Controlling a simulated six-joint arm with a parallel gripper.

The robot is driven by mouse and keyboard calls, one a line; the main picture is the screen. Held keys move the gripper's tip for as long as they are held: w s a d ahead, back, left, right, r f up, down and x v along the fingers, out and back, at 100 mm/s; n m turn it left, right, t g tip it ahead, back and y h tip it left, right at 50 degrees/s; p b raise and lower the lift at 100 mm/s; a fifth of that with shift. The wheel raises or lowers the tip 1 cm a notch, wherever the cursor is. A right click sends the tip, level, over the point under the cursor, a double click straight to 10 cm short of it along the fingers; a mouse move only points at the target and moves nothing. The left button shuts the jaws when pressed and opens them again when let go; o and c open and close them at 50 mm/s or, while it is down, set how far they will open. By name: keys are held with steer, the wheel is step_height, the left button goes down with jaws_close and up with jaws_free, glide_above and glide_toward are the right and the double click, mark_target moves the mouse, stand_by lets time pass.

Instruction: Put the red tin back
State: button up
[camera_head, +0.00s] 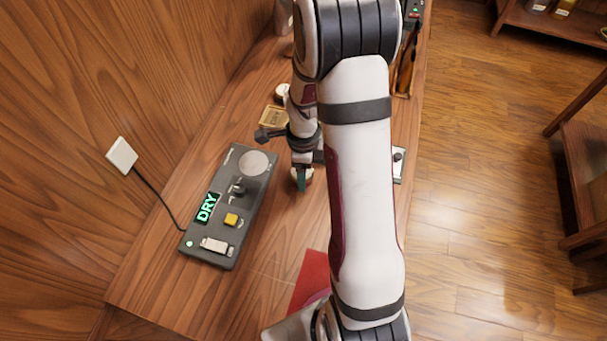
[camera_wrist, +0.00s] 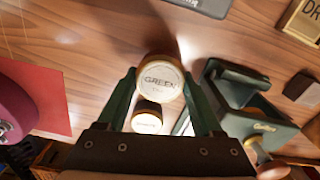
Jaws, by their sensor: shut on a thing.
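My gripper (camera_wrist: 160,85) is shut on a round tin (camera_wrist: 160,78) with a pale lid that reads "GREEN" in the wrist view. The fingers stand on either side of it. In the head view, my gripper (camera_head: 301,176) is over the table beside the grey device, partly hidden by my arm. I cannot tell whether the held tin touches the table. A second pale-lidded tin (camera_wrist: 148,119) shows between the fingers in the wrist view, nearer the palm in the picture; its label is too small to read. I cannot make out a tin marked red.
A grey device (camera_head: 229,207) with a "DRY" display lies left of my gripper. A red sheet (camera_head: 309,272) lies at the near edge. A dark green tool (camera_wrist: 240,105) stands right of the held tin in the wrist view. A gold plaque (camera_head: 273,116) lies farther back.

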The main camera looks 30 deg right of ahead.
steer(key=shift+f, duration=1.2)
steer(key=o, duration=1.5)
steer(key=shift+f, duration=0.1)
step_height(320, 180, up, 11)
steer(key=shift+r, duration=0.15)
steer(key=s+a+r+n, duration=0.3)
steer(key=s+a+n, duration=0.1)
steer(key=s+n, duration=0.2)
steer(key=s+a+r+n+y, duration=0.1)
steer(key=s+a+r+n, duration=0.2)
steer(key=s+n, duration=0.3)
steer(key=s+a+r+n, duration=0.4)
steer(key=s+a+n, duration=0.2)
steer(key=s+n, duration=0.1)
steer(key=shift+s+y, duration=0.4)
steer(key=shift+s, duration=0.15)
